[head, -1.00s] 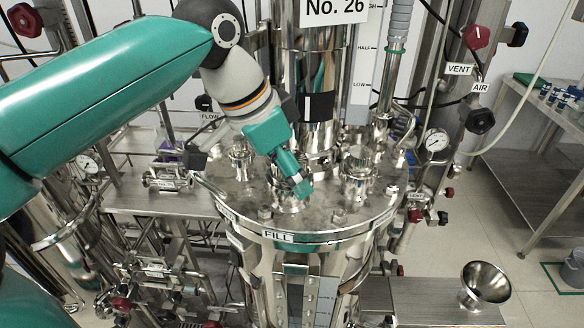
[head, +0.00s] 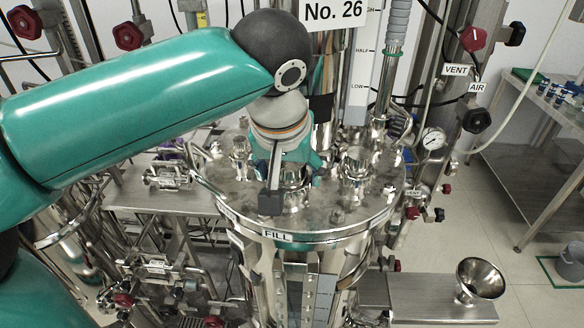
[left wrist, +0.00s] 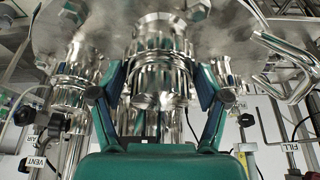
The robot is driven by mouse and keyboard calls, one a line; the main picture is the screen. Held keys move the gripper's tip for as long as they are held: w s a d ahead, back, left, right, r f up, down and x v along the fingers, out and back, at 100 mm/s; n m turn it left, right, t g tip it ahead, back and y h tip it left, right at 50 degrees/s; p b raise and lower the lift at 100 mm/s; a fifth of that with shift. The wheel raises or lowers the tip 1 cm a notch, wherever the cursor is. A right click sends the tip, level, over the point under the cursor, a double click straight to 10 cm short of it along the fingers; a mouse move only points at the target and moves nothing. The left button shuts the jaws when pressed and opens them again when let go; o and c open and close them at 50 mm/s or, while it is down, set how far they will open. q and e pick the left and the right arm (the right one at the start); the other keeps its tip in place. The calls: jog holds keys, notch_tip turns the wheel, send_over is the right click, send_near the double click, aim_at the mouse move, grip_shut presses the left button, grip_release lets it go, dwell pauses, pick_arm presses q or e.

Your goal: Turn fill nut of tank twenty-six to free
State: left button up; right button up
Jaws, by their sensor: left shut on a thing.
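Tank twenty-six stands in the middle of the head view under a "No. 26" sign (head: 333,12). Its round steel lid (head: 335,212) carries several shiny fittings, and a "FILL" label (head: 277,236) sits at its front edge. My left gripper (head: 294,170) reaches down onto the fitting behind that label, the fill nut (head: 294,180). In the left wrist view, my left gripper (left wrist: 160,85) has one finger on each side of the chrome nut (left wrist: 158,75) and is shut on it. The arm and wrist partly hide the nut in the head view. My right gripper is not in view.
Other fittings (head: 356,172) stand close by on the lid. A bent handle (left wrist: 285,62) shows near the gripper. A gauge (head: 433,139) and valve knobs (head: 473,39) are at the right. A steel funnel (head: 481,280) stands front right.

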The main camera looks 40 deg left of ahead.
pick_arm(q)
jog(key=n+g+y, duration=0.1)
jog(key=n, duration=0.4)
jog(key=shift+w+d, duration=0.1)
jog(key=shift+d, duration=0.05)
dwell(0.3)
jog(key=o, duration=1.2)
jog(key=shift+d+y, duration=0.1)
jog(key=shift+y, duration=0.2)
jog(key=shift+c, duration=0.2)
jog(key=shift+r, duration=0.1)
jog(key=v, duration=1.1)
jog(key=shift+r, duration=0.3)
